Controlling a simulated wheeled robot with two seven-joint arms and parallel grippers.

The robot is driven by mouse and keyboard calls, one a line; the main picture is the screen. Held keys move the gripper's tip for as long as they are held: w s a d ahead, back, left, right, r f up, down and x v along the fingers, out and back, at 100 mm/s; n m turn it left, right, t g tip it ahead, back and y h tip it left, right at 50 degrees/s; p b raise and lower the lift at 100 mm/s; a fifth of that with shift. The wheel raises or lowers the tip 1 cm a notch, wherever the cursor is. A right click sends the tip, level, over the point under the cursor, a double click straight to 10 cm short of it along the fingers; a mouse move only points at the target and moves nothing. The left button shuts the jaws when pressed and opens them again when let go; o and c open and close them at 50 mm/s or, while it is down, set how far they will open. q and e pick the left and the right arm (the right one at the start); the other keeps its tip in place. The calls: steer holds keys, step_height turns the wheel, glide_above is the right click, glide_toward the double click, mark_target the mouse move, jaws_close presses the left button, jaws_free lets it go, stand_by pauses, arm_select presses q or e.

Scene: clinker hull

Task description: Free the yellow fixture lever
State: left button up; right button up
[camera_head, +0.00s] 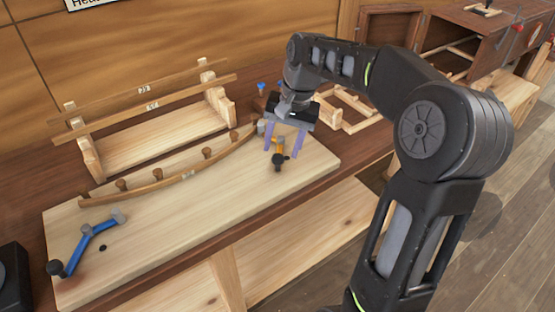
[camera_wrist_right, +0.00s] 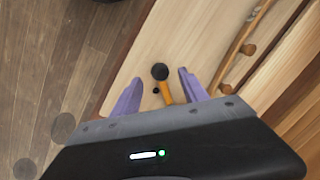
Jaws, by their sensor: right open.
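The yellow fixture lever (camera_head: 280,146) is at the right end of the pale board, with a black knob at its near end. It also shows in the right wrist view (camera_wrist_right: 166,93), between the purple fingers. My right gripper (camera_head: 282,153) is open, with one finger on each side of the lever. I cannot tell whether either finger touches it. The lever's far end is hidden by the gripper body. A curved wooden strip (camera_head: 180,181) lies along the board against several round pegs. My left gripper does not show.
A blue lever (camera_head: 86,237) with a black knob is at the board's left end. The pale board (camera_head: 200,225) is bare in front of the strip. A wooden rack (camera_head: 150,143) with two numbered strips stands behind. A wooden frame (camera_head: 350,115) lies to the right.

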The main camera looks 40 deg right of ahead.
mark_target(279, 156)
steer(key=f, duration=0.5)
steer(key=shift+w+a+f, duration=0.35)
steer(key=shift+w+a, duration=0.05)
steer(key=shift+c, duration=0.5)
jaws_close()
stand_by(0.5)
